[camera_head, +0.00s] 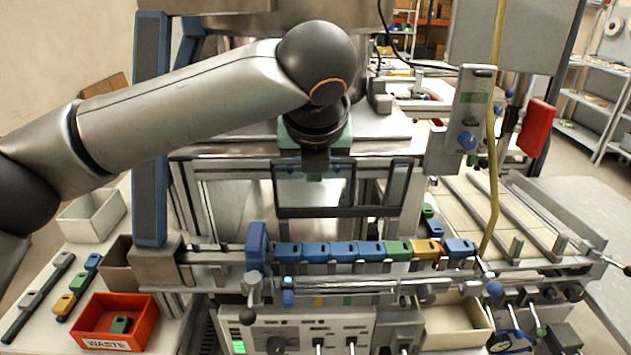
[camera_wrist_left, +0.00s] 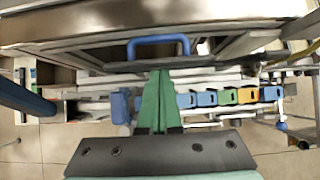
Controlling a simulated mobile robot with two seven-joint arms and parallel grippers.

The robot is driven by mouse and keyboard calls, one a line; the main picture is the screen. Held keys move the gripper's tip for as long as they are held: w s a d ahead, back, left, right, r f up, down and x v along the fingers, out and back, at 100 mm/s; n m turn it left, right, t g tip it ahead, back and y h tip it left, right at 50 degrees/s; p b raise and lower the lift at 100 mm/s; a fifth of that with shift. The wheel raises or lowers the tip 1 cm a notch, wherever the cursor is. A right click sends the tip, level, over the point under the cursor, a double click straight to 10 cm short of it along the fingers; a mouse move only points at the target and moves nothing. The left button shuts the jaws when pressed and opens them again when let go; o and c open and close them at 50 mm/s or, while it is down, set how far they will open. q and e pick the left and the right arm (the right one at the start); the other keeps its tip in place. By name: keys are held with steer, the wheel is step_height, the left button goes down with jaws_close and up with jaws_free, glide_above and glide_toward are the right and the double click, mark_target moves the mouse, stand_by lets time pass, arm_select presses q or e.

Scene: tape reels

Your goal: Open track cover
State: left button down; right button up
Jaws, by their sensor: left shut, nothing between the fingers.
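The track cover (camera_head: 345,211) looks like a clear pane in a dark frame, standing above the row of blocks in the head view. In the left wrist view a blue U-shaped handle (camera_wrist_left: 158,40) sits on the dark edge of the cover (camera_wrist_left: 120,65). My left gripper (camera_head: 315,177) hangs in front of the cover and hides part of it. In the wrist view its green fingers (camera_wrist_left: 158,75) are shut together and empty, with the tips just below the handle; I cannot tell if they touch it. My right gripper is not in view.
A track holds several blue blocks (camera_head: 316,252), a green block (camera_head: 397,250) and a yellow one (camera_head: 426,248). A red waste bin (camera_head: 141,306) with a green block stands at lower left. A blue post (camera_head: 151,130) rises left of the cover. A control panel (camera_head: 300,330) is below.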

arm_select(q)
steer(key=shift+w+r, duration=0.4)
steer(key=shift+w, duration=0.1)
